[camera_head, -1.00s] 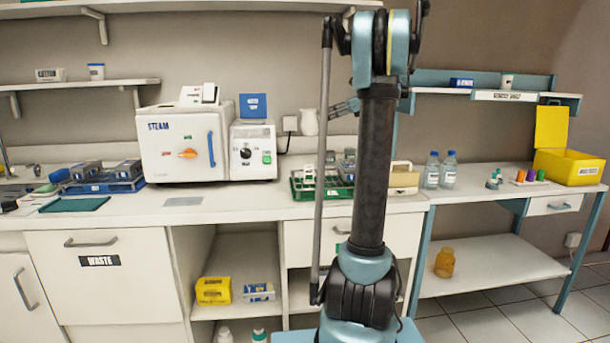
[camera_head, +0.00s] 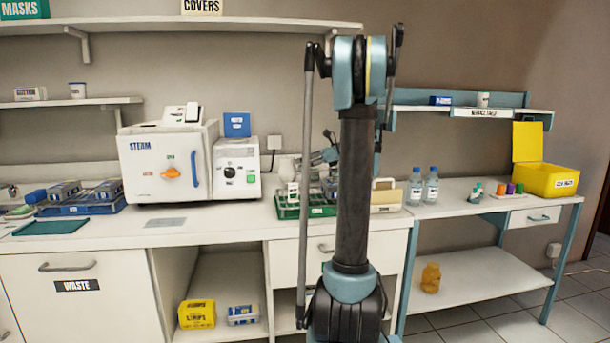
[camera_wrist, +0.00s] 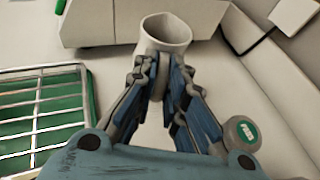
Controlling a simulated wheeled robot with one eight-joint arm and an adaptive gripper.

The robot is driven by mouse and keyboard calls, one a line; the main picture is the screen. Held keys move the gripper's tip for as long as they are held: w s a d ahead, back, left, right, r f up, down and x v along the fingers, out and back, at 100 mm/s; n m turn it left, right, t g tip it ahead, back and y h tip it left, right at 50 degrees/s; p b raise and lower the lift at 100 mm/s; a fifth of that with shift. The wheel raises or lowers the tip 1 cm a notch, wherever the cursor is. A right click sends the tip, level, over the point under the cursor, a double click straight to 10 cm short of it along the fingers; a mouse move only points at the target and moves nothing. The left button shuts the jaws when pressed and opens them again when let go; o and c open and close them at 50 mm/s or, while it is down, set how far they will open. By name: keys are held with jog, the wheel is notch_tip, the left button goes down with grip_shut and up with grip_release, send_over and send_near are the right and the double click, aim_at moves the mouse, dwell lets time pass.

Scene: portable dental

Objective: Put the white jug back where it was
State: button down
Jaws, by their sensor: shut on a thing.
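The white jug (camera_wrist: 166,30) is at the top middle of the wrist view, its open mouth showing. My gripper (camera_wrist: 160,75) is shut on its near side. In the head view the jug (camera_head: 287,170) is small and pale against the wall, just behind the green rack and right of the dial unit. My gripper (camera_head: 317,158) reaches it from the right, partly hidden by my arm. I cannot tell whether the jug's base touches the counter.
The green wire rack (camera_wrist: 45,110) stands left of my gripper in the wrist view. A grey-capped thing (camera_wrist: 242,133) is close on the right. The white steam unit (camera_head: 165,165) and dial unit (camera_head: 239,168) stand left. Bare counter shows around the jug.

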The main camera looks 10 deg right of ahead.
notch_tip(320, 180, down, 3)
jog(key=shift+f, duration=0.15)
jog(key=c, duration=1.6)
grip_release()
jog(key=shift+c, duration=0.2)
jog(key=v, duration=1.2)
